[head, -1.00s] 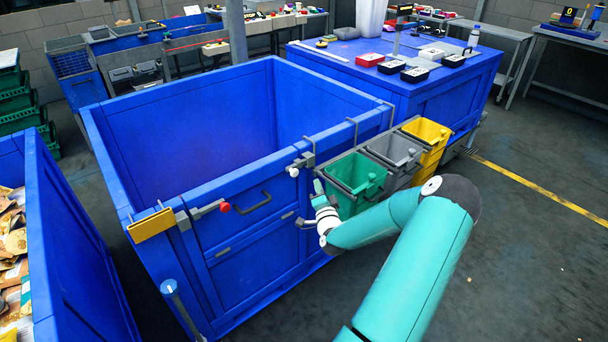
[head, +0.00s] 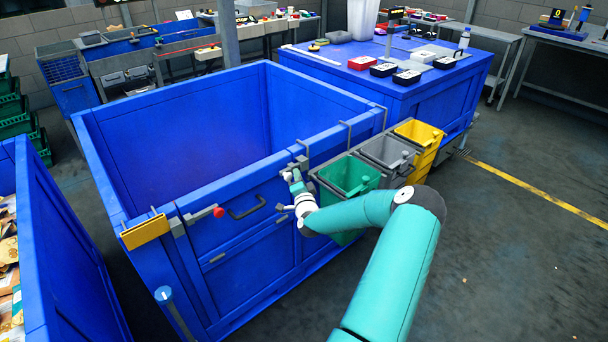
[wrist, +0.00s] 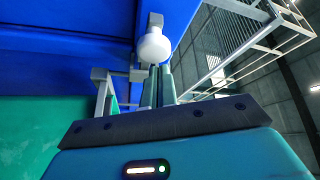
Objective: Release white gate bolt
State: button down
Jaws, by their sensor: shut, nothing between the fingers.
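The white gate bolt ends in a round white knob (head: 286,176) on a grey bracket at the top right of the blue gate (head: 247,232). In the wrist view the knob (wrist: 153,46) is directly beyond my fingertips. My gripper (head: 295,183) is at the bolt, with its fingers shut and empty. In the wrist view its narrow fingers (wrist: 158,78) are together just below the knob. I cannot tell whether they touch it. The bolt's rod is partly hidden by the knob and my gripper.
A red-knobbed latch (head: 218,212) and a black handle (head: 247,208) are on the gate to the left.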

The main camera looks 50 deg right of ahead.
jog(key=shift+a+f, duration=0.1)
jog(key=shift+a, duration=0.1)
jog(key=a, duration=0.2)
jog(key=w+a, duration=0.1)
jog(key=a, duration=0.1)
jog(key=shift+w+a, duration=0.1)
jog(key=shift+a, duration=0.3)
